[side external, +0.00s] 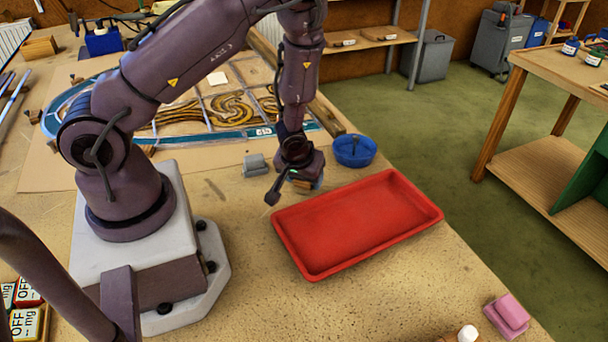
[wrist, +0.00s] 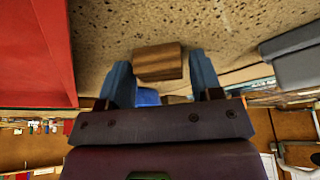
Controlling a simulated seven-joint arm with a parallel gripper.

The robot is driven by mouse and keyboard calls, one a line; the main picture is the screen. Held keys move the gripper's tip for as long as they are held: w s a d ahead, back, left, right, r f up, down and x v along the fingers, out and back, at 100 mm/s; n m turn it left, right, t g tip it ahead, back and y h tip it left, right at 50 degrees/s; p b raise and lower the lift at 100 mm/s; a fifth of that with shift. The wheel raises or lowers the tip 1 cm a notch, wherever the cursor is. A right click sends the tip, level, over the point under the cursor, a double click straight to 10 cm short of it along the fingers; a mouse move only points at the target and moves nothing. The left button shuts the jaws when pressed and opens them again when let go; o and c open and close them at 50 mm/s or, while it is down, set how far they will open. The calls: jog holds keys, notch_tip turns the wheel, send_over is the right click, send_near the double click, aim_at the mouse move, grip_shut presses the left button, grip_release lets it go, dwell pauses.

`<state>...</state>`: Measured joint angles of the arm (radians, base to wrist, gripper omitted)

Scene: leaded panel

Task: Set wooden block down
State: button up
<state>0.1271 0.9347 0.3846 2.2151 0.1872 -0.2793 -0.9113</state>
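The wooden block (wrist: 158,62) is small and brown. In the wrist view it sits between the tips of the two blue fingers of my gripper (wrist: 161,66), against the bare tabletop. A narrow gap shows between the block and the right finger; on the left, block and finger look very close, and I cannot tell if they touch. The fingers look open. In the side view my gripper (side external: 307,184) is low over the bench, just behind the red tray's back left corner, and the block is mostly hidden there.
A red tray (side external: 358,226) lies in front of my gripper. A blue bowl (side external: 354,150) stands right behind it, and a grey block (side external: 255,165) lies to its left. A leaded panel (side external: 215,108) lies at the back. Pink blocks (side external: 507,315) are at the front right.

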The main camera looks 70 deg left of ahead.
jog(key=shift+o, duration=0.5)
jog(key=shift+r, duration=0.1)
jog(key=shift+r, duration=0.2)
jog(key=s+d+r+m+h, duration=0.1)
jog(key=d+r, duration=0.2)
jog(key=r, duration=0.4)
jog(key=s+d+r+m+t+h, duration=0.1)
jog(key=s+d+r, duration=0.15)
jog(key=r, duration=0.55)
jog(key=s+d+r+m+h, duration=0.1)
jog(key=d+r, duration=0.2)
jog(key=r, duration=0.4)
jog(key=s+d+r+m+t, duration=0.1)
jog(key=s+d+r+m, duration=0.2)
jog(key=r, duration=0.9)
jog(key=s+m, duration=0.3)
jog(key=s, duration=0.2)
jog(key=shift+s, duration=0.35)
